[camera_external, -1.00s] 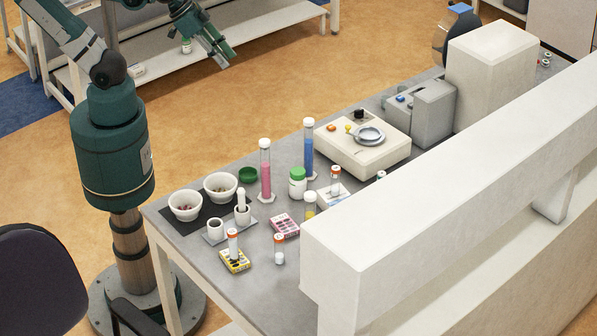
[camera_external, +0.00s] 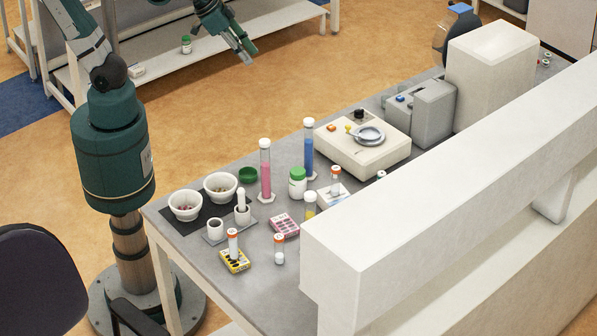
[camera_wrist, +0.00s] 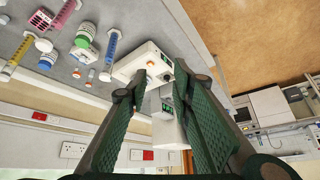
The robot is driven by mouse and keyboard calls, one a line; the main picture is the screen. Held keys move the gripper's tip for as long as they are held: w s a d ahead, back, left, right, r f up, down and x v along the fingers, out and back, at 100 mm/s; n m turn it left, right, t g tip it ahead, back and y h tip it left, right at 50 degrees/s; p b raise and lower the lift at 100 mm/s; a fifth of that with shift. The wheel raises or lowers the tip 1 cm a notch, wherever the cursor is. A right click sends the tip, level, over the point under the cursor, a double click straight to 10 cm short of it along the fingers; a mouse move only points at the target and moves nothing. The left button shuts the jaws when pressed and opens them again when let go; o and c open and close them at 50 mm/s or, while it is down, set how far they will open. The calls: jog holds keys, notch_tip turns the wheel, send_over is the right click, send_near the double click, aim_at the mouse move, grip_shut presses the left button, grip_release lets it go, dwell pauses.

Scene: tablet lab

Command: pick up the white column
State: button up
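My gripper (camera_external: 246,51) is high at the upper left of the external view, beyond the bench and away from everything on it. In the wrist view its green fingers (camera_wrist: 160,82) are spread apart with nothing held between them. No single thing is clearly the white column. A tall white block (camera_external: 488,82) stands upright at the bench's far end. A slim white pestle (camera_external: 241,199) stands in a small mortar near the front. A white-bodied vial with an orange cap (camera_external: 233,243) stands at the yellow rack.
The grey bench (camera_external: 200,268) holds a balance (camera_external: 362,150), a grey instrument (camera_external: 434,105), pink (camera_external: 265,175) and blue (camera_external: 308,150) cylinders, a green-capped jar (camera_external: 297,182) and white bowls (camera_external: 185,206). A long white shelf (camera_external: 450,160) runs along its right side.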

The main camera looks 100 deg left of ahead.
jog(key=w+d+f+n+y+b, duration=0.2)
jog(key=w+d+f, duration=0.1)
jog(key=w, duration=1)
jog(key=w+d+f+n+y+b, duration=0.2)
jog(key=w+d+n+y, duration=0.15)
jog(key=w, duration=1.05)
jog(key=w+d+f+n+y+b, duration=0.3)
jog(key=w+d+f+n, duration=0.1)
jog(key=w+d+f, duration=1.1)
jog(key=shift+w+d+f+t, duration=0.3)
jog(key=shift+w+f, duration=0.3)
jog(key=shift+f, duration=0.3)
jog(key=shift+f+n+y, duration=0.1)
jog(key=shift+n+y, duration=0.15)
jog(key=shift+f, duration=1.65)
